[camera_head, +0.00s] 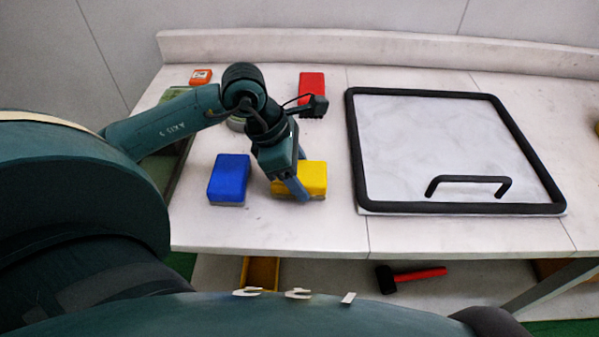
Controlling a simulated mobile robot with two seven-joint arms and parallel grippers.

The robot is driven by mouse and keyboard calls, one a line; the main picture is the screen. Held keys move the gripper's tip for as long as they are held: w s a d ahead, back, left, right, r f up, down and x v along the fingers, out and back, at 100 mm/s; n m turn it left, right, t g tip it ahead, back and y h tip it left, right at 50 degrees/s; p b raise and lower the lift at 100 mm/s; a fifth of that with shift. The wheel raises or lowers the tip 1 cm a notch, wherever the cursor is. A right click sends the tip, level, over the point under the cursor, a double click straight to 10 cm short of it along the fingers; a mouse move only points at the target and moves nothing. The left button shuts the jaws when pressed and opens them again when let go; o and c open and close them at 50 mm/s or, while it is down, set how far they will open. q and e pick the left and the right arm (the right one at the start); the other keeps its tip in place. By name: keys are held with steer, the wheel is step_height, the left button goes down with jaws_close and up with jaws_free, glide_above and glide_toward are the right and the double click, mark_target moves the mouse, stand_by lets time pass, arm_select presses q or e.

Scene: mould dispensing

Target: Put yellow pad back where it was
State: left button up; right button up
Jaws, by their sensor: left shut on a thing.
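The yellow pad (313,178) is at the front middle of the white table, just right of a blue pad (229,178). My left gripper (301,190) comes down over it from above and is shut on it. The gripper and its fingers cover the pad's left part. Whether the pad touches the table or hangs just above it I cannot tell. My right gripper is not in view.
A red pad (312,92) lies behind my left gripper. A black-framed panel with a handle (455,95) fills the table's right side. A small orange box (201,76) stands at the back left. A red-handled hammer (418,274) lies on the lower shelf.

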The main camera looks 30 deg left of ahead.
arm_select(q)
steer(key=shift+f, duration=0.2)
steer(key=shift+f, duration=0.15)
steer(key=o, duration=0.9)
steer(key=v, duration=1.2)
steer(key=shift+d, duration=0.1)
